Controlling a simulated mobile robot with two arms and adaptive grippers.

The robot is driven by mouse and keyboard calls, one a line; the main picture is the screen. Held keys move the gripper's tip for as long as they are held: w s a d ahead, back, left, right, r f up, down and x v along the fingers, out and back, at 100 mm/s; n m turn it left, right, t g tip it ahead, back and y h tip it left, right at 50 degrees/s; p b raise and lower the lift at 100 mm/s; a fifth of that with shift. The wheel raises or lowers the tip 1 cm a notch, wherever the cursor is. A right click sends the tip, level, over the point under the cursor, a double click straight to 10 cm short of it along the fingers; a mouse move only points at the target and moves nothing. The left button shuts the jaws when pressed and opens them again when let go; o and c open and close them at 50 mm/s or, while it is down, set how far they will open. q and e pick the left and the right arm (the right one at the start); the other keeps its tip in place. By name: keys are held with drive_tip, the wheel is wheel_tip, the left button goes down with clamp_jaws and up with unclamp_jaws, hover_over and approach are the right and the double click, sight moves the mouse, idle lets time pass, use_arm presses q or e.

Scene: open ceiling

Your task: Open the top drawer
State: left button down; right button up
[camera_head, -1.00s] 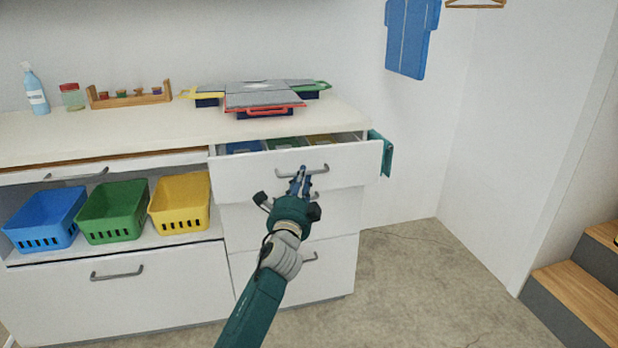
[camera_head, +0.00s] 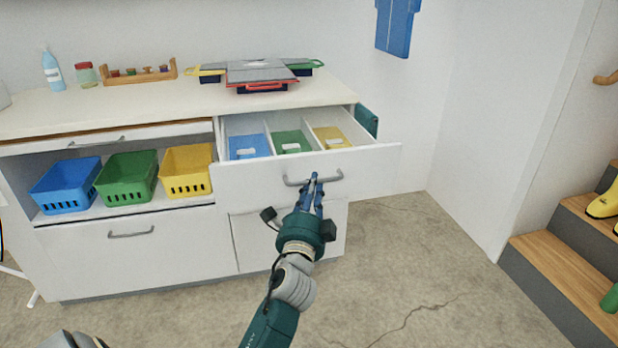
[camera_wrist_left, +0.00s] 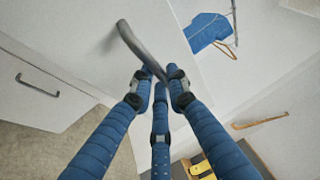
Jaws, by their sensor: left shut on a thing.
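The white top drawer (camera_head: 250,183) of the right cabinet section is pulled well out, with blue, green and yellow items lying in its compartments. Its grey bar handle (camera_head: 297,182) is on the front panel. My left gripper (camera_head: 317,183) is shut on the handle near its right end. In the left wrist view the handle (camera_wrist_left: 136,46) runs down between the blue fingers of my left gripper (camera_wrist_left: 163,80). My right gripper is not in view.
The countertop (camera_head: 150,104) holds a spray bottle (camera_head: 53,70), a jar, a wooden rack and several folders. Blue, green and yellow baskets (camera_head: 127,178) stand on the left shelf. Wooden steps (camera_head: 570,262) stand at right. The floor before the drawer is clear.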

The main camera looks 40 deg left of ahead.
use_arm(q)
drive_tip(key=shift+s+d, duration=0.5)
drive_tip(key=shift+d, duration=0.1)
drive_tip(key=c, duration=1.7)
unclamp_jaws()
drive_tip(key=shift+o, duration=0.2)
drive_tip(key=v, duration=0.7)
drive_tip(key=shift+s, duration=0.25)
drive_tip(key=shift+d+f, duration=0.1)
drive_tip(key=shift+f, duration=0.05)
